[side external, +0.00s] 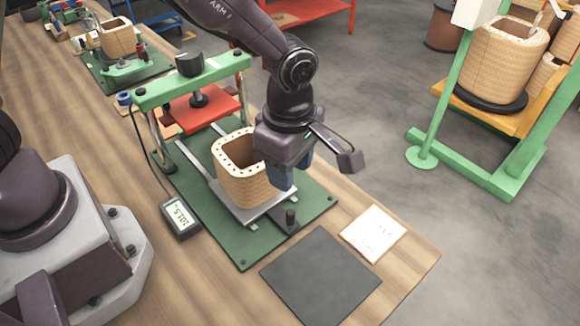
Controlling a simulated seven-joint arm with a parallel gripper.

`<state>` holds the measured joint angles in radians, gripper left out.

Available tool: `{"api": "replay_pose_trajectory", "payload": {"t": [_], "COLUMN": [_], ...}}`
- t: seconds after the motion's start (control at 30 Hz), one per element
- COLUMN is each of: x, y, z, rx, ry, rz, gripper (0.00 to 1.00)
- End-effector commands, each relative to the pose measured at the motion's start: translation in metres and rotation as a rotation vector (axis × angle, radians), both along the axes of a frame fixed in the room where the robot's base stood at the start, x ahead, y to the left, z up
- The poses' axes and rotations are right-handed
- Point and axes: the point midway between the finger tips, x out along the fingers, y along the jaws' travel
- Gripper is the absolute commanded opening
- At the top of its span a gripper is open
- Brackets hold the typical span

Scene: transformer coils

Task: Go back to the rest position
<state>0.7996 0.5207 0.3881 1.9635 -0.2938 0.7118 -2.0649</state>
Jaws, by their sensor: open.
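My gripper (290,178) is at the right side of a tan, square-cornered coil (236,187) with an open top. Its blue fingers point down and hide the coil's right part. The jaws are open; whether they touch the coil cannot be told. The coil stands upright on a light metal plate (252,215) on a green base (243,245). Just behind it is a press with a green crossbar (195,78) and a red plate (205,106).
A grey display box (181,218) stands left of the base. A dark mat (320,277) and a white paper card (373,233) lie flat in front. Another coil (117,40) is at the table's far end. A green-framed stand (500,178) with coils is on the floor at right.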

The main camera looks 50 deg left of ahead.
Motion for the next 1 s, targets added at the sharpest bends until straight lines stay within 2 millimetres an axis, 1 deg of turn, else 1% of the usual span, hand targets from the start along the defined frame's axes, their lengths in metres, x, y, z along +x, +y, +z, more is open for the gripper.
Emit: {"api": "replay_pose_trajectory", "payload": {"t": [0.1, 0.17, 0.27, 0.33, 0.37, 0.4, 0.47, 0.5, 0.57, 0.6, 0.7, 0.8, 0.9, 1.0], "x": [0.0, 0.0, -0.004, -0.015, -0.02, -0.027, -0.035, -0.04, -0.047, -0.052, -0.066, -0.081, -0.096, -0.112], "y": [0.0, 0.0, 0.003, 0.007, 0.008, 0.01, 0.016, 0.021, 0.031, 0.039, 0.061, 0.083, 0.106, 0.127], "z": [0.0, 0.0, -0.002, -0.005, -0.003, 0.002, 0.014, 0.024, 0.04, 0.052, 0.082, 0.109, 0.131, 0.15], "rx": [0.0, 0.0, 0.01, 0.02, 0.016, 0.005, -0.018, -0.035, -0.058, -0.07, -0.073, -0.033, 0.048, 0.158], "ry": [0.0, 0.002, 0.019, 0.055, 0.065, 0.073, 0.076, 0.067, 0.045, 0.023, -0.051, -0.129, -0.197, -0.247], "rz": [-0.02, -0.07, -0.244, -0.433, -0.527, -0.651, -0.828, -0.945, -1.114, -1.227, -1.49, -1.698, -1.853, -1.941], "gripper": [0.42, 0.42, 0.42, 0.42, 0.42, 0.42, 0.42, 0.42, 0.42, 0.42, 0.42, 0.42, 0.42, 0.42]}}
